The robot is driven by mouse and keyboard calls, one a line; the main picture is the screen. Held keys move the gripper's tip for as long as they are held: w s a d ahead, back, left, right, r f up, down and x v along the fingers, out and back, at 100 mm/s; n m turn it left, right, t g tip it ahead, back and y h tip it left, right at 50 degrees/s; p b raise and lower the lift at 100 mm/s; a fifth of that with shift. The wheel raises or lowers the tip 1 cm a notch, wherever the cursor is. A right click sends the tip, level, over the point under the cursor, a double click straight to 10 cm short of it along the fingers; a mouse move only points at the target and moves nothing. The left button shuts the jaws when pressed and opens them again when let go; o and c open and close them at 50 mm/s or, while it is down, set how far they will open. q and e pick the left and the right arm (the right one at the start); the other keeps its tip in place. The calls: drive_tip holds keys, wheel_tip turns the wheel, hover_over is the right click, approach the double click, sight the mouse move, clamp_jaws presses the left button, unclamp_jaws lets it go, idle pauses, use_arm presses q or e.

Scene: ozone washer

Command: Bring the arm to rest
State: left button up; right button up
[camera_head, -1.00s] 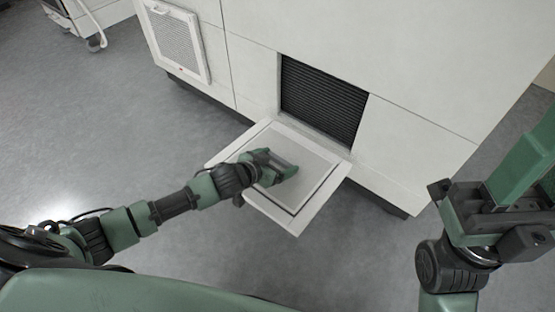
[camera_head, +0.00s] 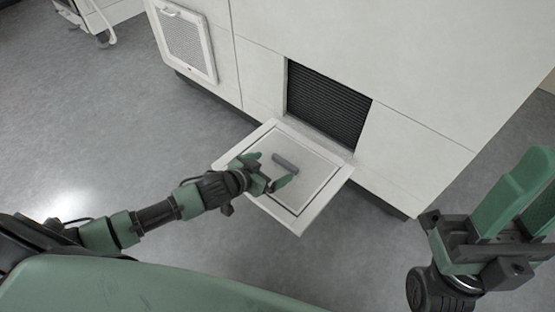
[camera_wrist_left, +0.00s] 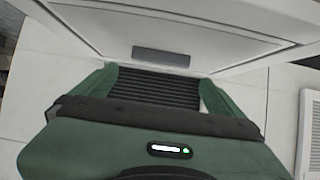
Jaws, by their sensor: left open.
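My left gripper (camera_head: 272,170) is open over the lowered panel (camera_head: 302,224), with its fingers apart and nothing between them. A short grey bar (camera_head: 286,163) shows on the panel's upper face, close to the fingertips and apart from them. In the left wrist view, the two green fingers (camera_wrist_left: 158,88) are spread, and the grey bar (camera_wrist_left: 160,57) lies beyond them on the pale panel (camera_wrist_left: 215,42). My right gripper (camera_head: 527,205) is raised at the right edge, its fingers apart; part of it is cut off by the frame.
A large white cabinet (camera_head: 420,60) stands behind the panel, with a dark ribbed opening (camera_head: 328,104) above the panel's hinge side. A framed vent (camera_head: 183,42) is on its left side. Wheeled equipment (camera_head: 88,18) stands at the far left. Grey floor (camera_head: 110,110) lies clear at left.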

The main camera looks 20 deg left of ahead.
use_arm(q)
drive_tip(key=shift+s+a+r, duration=0.15)
drive_tip(key=shift+s+r, duration=0.15)
drive_tip(key=shift+s, duration=0.15)
